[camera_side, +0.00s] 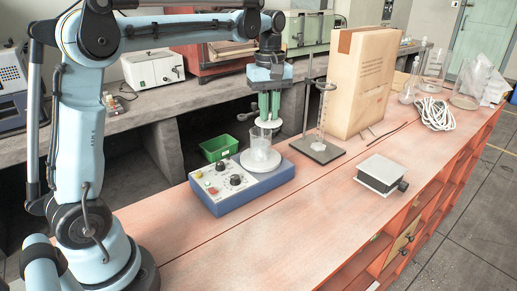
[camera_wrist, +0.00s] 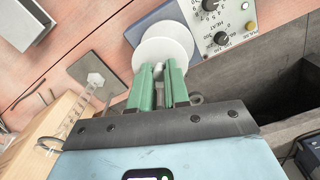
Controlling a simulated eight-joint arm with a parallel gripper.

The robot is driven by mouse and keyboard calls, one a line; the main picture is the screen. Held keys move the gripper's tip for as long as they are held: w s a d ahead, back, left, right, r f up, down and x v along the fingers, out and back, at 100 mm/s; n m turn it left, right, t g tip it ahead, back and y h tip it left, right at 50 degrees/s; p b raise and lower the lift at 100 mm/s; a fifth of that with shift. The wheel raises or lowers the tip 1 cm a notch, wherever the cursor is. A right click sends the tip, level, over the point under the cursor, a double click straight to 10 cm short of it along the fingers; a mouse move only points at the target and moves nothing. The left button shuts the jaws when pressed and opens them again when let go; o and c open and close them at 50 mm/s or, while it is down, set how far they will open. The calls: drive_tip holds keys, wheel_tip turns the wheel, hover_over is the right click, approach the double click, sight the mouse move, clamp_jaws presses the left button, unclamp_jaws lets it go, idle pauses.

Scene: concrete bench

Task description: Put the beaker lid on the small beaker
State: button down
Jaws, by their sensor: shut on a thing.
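The small beaker (camera_side: 260,154) is clear glass and stands upright on the round white plate of a blue stirrer. My gripper (camera_side: 265,122) is directly above it, pointing down. In the wrist view my gripper (camera_wrist: 160,70) has its green fingers closed around the small knob of the beaker lid (camera_wrist: 151,52), a pale disc. The lid is level with or just above the beaker's mouth; I cannot tell whether it touches the rim. In the wrist view the lid hides the beaker and overlaps the white plate (camera_wrist: 168,27).
The blue stirrer (camera_side: 240,192) has knobs on its front. A green bin (camera_side: 217,148) is behind it. A stand with a dark base (camera_side: 317,152) and a tall cardboard box (camera_side: 360,85) are close on the right. A small metal-topped block (camera_side: 381,172) lies farther right. The front bench is clear.

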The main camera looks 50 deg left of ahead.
drive_tip(key=shift+n, duration=0.5)
drive_tip(key=shift+w+a+f, duration=0.2)
drive_tip(key=shift+a+f, duration=1.35)
drive_tip(key=shift+a, duration=0.25)
drive_tip(key=shift+f, duration=0.45)
drive_tip(key=c, duration=0.6)
unclamp_jaws()
drive_tip(key=shift+r, duration=0.15)
drive_tip(key=shift+r, duration=3.35)
